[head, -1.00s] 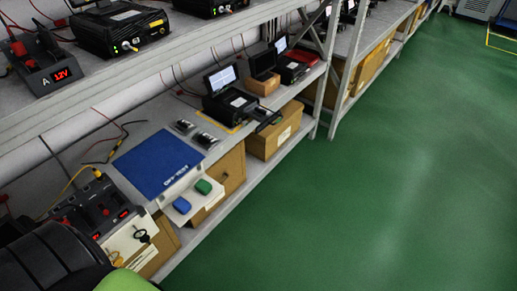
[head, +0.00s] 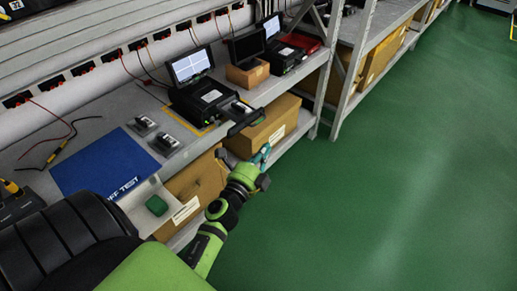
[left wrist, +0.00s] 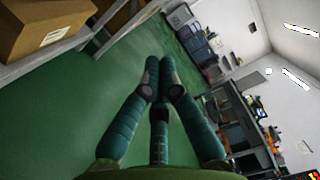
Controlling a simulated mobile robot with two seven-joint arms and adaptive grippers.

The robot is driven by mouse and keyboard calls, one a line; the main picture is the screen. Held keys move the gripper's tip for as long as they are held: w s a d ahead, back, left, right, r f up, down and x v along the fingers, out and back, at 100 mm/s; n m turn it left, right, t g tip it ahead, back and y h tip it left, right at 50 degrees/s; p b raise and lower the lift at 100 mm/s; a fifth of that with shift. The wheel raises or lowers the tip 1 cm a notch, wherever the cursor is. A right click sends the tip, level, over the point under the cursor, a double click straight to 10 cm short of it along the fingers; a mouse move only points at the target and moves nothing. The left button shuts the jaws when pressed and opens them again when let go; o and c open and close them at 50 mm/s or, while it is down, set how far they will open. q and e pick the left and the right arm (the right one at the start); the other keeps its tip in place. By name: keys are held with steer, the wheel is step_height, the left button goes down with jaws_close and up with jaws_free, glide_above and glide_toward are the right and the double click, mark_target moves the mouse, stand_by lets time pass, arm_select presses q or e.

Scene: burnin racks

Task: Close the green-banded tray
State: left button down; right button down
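The tray (head: 240,108) sticks out from the front of a black tester (head: 205,98) with a lit screen on the shelf. A dark bar with a small green mark (head: 246,122) runs along its front. My left gripper (head: 263,155) is in front of the shelf, below and a little right of that bar, and apart from it. In the left wrist view its teal fingers (left wrist: 160,75) come together at the tips with nothing seen between them. The tray does not show in the left wrist view. My right gripper is not in view.
Cardboard boxes (head: 270,130) stand under the shelf, close behind my left gripper. A rack post (head: 323,75) stands to the right. The green floor (head: 400,200) is clear.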

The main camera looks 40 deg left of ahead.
mark_target(236, 109)
arm_select(q)
steer(key=w+a, duration=0.4)
steer(key=w, duration=0.2)
steer(key=shift+a+r+p, duration=0.35)
steer(key=shift+r+p, duration=0.05)
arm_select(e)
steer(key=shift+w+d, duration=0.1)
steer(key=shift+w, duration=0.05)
arm_select(q)
steer(key=a, duration=0.3)
steer(key=a+b, duration=0.1)
steer(key=a, duration=0.3)
steer(key=w+a+b, duration=0.1)
steer(key=a, duration=0.3)
steer(key=shift+w+a+f, duration=0.1)
steer(key=shift+a, duration=0.5)
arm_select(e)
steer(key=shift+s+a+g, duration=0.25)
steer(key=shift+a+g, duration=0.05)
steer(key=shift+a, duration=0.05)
